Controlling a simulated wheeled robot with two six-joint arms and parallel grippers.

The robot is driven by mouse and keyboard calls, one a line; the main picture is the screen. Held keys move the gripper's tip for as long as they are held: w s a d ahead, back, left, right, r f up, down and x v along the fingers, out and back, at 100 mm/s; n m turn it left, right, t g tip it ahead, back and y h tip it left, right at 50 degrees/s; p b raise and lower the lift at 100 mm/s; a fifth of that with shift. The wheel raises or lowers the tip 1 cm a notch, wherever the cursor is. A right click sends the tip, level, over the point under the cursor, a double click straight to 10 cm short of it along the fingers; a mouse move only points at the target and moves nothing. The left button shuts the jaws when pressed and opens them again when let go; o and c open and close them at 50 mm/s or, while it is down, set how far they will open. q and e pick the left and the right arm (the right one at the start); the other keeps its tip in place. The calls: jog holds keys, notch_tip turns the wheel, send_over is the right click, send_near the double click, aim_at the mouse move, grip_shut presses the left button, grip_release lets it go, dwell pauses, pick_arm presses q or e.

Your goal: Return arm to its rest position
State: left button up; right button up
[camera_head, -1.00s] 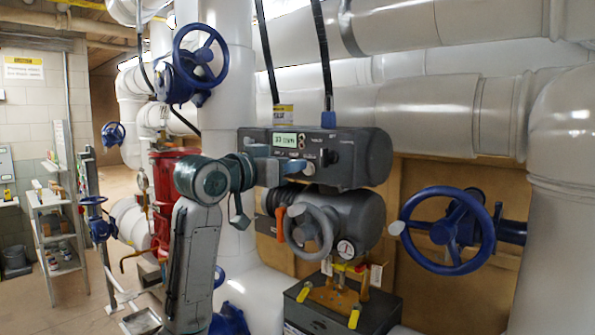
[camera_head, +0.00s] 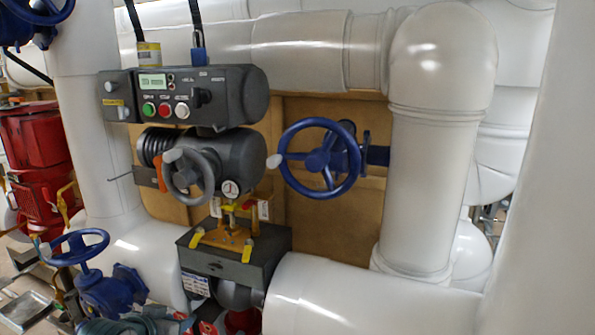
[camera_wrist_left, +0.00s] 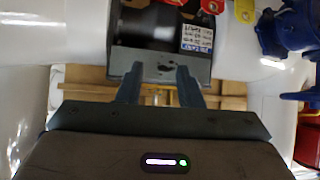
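My left arm (camera_head: 135,326) shows only as a dark teal piece at the bottom edge of the head view, left of centre. The left gripper (camera_wrist_left: 159,72) is in the left wrist view, its two blue-grey fingers apart, with nothing visible between them. Beyond its fingertips is a dark grey box (camera_wrist_left: 150,57) with a label plate (camera_wrist_left: 197,38); I cannot tell the gap between them. My right gripper is in neither view.
A grey control unit (camera_head: 222,92) and actuator (camera_head: 237,155) stand above a dark box (camera_head: 265,250). A blue handwheel (camera_head: 323,160) is to the right, another (camera_head: 75,248) at lower left. White pipes (camera_head: 425,200) surround them. A red machine (camera_head: 33,140) stands far left.

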pick_arm(q)
jog(key=s+f+g+y, duration=0.1)
jog(key=s+f+g, duration=0.1)
jog(key=s+f, duration=0.6)
jog(key=s+a+f+g+y, duration=0.15)
jog(key=s+f, duration=0.35)
jog(key=s, duration=0.7)
jog(key=s+f+g, duration=0.3)
jog(key=s+f, duration=0.3)
jog(key=s, duration=0.4)
notch_tip(320, 180, down, 33)
jog(key=s+a+n+g+b, duration=0.1)
jog(key=a+g+b, duration=0.1)
jog(key=a, duration=0.1)
jog(key=s+f, duration=1.8)
jog(key=f, duration=0.1)
jog(key=shift+a+g+b, duration=0.3)
jog(key=shift+a+g, duration=0.05)
jog(key=shift+a, duration=0.1)
